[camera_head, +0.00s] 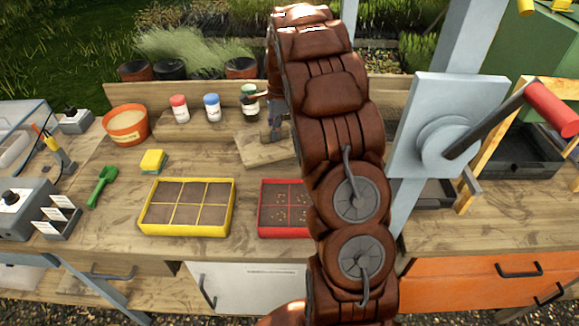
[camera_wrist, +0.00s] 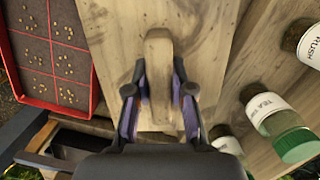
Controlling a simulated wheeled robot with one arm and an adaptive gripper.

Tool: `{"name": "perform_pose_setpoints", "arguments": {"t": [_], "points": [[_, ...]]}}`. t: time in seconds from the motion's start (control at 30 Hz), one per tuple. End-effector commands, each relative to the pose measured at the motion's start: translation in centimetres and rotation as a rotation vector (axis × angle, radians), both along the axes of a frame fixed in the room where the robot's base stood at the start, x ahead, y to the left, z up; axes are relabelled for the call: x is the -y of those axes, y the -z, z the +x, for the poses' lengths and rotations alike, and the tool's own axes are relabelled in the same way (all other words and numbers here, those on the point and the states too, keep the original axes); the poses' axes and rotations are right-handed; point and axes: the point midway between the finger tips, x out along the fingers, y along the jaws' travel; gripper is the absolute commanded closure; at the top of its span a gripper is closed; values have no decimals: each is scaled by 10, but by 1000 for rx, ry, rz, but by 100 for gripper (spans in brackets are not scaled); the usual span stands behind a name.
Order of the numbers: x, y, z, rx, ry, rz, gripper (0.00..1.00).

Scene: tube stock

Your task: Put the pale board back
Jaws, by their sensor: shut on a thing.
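The pale board (camera_head: 258,152) is a flat wooden piece at the back middle of the bench, in front of the jars. In the wrist view the board (camera_wrist: 115,40) fills the middle, with a raised wooden handle (camera_wrist: 158,60) on it. My gripper (camera_wrist: 158,88) has its fingers on both sides of this handle and is shut on it. In the head view my arm hides the board's right part. I cannot tell whether the board rests on the bench or hangs just above it.
A red seed tray (camera_head: 283,207) lies in front of the board, a yellow tray (camera_head: 187,232) to its left. Jars with red (camera_head: 179,108), blue (camera_head: 212,107) and green (camera_head: 249,95) lids stand behind. Bare bench lies between the sponge (camera_head: 153,161) and board.

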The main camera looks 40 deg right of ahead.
Motion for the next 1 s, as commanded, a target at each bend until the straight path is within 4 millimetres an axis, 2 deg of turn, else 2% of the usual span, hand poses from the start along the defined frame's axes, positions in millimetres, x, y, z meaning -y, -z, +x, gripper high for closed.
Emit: {"name": "perform_pose_setpoints", "arguments": {"t": [0.1, 0.33, 0.53, 0.8, 1.0], "points": [[23, 4, -5, 1, 166, -2, 100], [45, 4, -10, 0, 341, 0, 100], [47, 15, -10, -4, 366, 2, 100], [47, 57, -11, -4, 363, 2, 100], [46, 74, -11, -5, 361, 3, 100]]}}
